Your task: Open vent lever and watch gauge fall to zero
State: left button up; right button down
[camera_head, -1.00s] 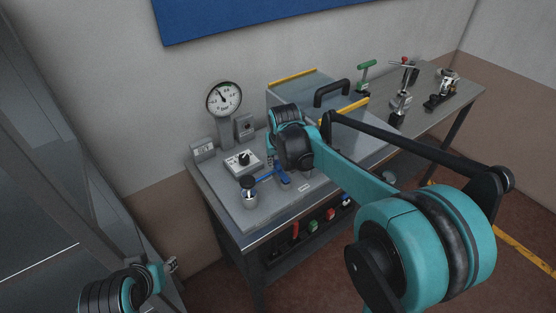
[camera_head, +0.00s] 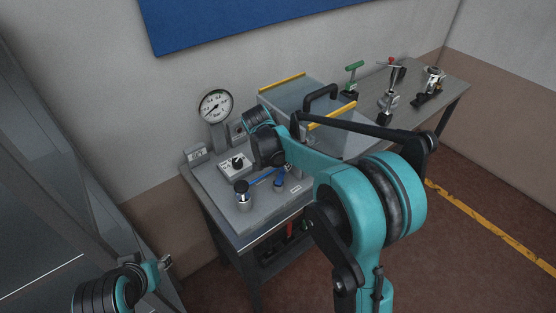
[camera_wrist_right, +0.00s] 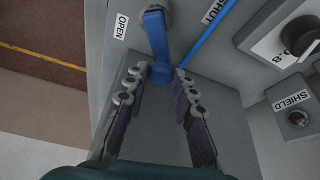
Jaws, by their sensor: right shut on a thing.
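The blue vent lever (camera_wrist_right: 157,35) shows in the right wrist view, its free end between my fingertips and its arm beside the OPEN label (camera_wrist_right: 121,27). My right gripper (camera_wrist_right: 159,74) is shut on that free end. In the head view my right wrist largely hides the gripper. The round white gauge (camera_head: 214,106) stands at the back left of the bench, its black needle pointing to the lower left; the exact reading is too small to tell. My left gripper (camera_head: 164,263) is at the bottom left, away from the bench; its jaws are too small to judge.
A blue line (camera_wrist_right: 212,35) runs past the SHUT label (camera_wrist_right: 215,10). A dial box (camera_head: 235,163) and a black-topped cylinder (camera_head: 242,193) stand near the lever. A grey box (camera_head: 290,98) with yellow edges and black handle stands right. Several fixtures stand on the far bench.

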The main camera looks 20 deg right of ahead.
jog(key=m, duration=0.1)
jog(key=m+g, duration=0.1)
jog(key=d+m+p, duration=0.1)
jog(key=shift+s+m, duration=0.3)
jog(key=shift+s, duration=0.05)
jog(key=shift+s+d+m+g+p, duration=0.15)
jog(key=shift+s+m+g, duration=0.2)
jog(key=shift+m, duration=0.45)
jog(key=shift+s+d+m+g+p, duration=0.1)
jog(key=shift+s+m+g+p, duration=0.1)
jog(key=shift+m+g, duration=0.45)
jog(key=shift+m, duration=0.25)
jog(key=c, duration=1.3)
grip_release()
jog(key=shift+h, duration=0.3)
jog(key=v, duration=1.2)
jog(key=shift+s+d, duration=0.1)
jog(key=shift+s, duration=0.1)
